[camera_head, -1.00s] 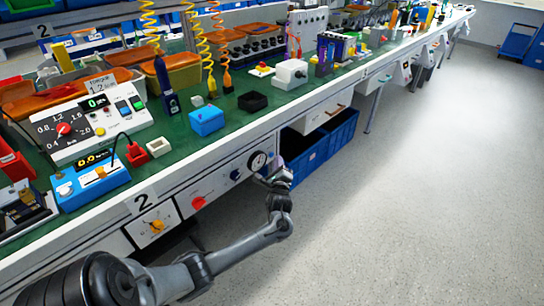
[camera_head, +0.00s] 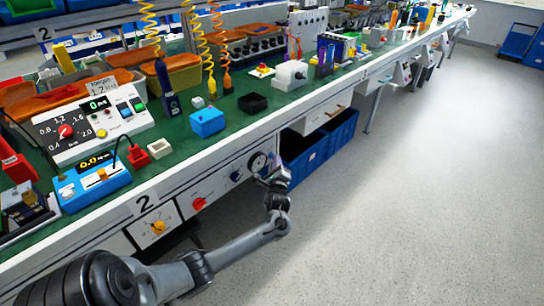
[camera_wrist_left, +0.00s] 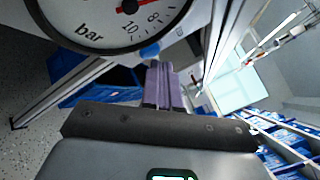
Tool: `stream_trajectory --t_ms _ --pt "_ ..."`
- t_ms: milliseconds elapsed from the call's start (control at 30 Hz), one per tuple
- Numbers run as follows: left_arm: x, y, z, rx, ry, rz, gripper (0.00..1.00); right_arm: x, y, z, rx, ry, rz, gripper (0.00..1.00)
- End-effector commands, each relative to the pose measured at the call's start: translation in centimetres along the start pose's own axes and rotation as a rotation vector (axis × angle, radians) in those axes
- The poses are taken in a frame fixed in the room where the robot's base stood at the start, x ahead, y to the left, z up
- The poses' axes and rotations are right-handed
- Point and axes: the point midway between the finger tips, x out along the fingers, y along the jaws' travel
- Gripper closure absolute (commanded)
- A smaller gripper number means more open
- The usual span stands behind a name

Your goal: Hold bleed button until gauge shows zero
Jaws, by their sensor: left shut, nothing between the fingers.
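A round white pressure gauge (camera_head: 257,162) with a black rim sits on the bench's front panel. In the left wrist view the gauge (camera_wrist_left: 110,18) is cut off by the top edge; "bar", 8 and 10 show, with a red needle hub, but I cannot tell the reading. A blue button (camera_wrist_left: 150,51) shows just below its rim. My left gripper (camera_head: 266,178) is just below the gauge. In the left wrist view its closed, empty fingers (camera_wrist_left: 157,66) reach up to the button; I cannot tell whether they touch or press it. My right gripper is not in view.
Blue bins (camera_head: 305,158) stand under the bench, right of my gripper. The floor in front is clear.

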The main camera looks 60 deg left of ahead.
Motion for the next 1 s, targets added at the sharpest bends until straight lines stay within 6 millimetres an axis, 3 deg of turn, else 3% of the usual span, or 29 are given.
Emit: stream_trajectory --t_ms 1000 --pt "0.58 0.4 0.42 0.0 0.0 0.0 1.0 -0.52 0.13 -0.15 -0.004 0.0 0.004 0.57"
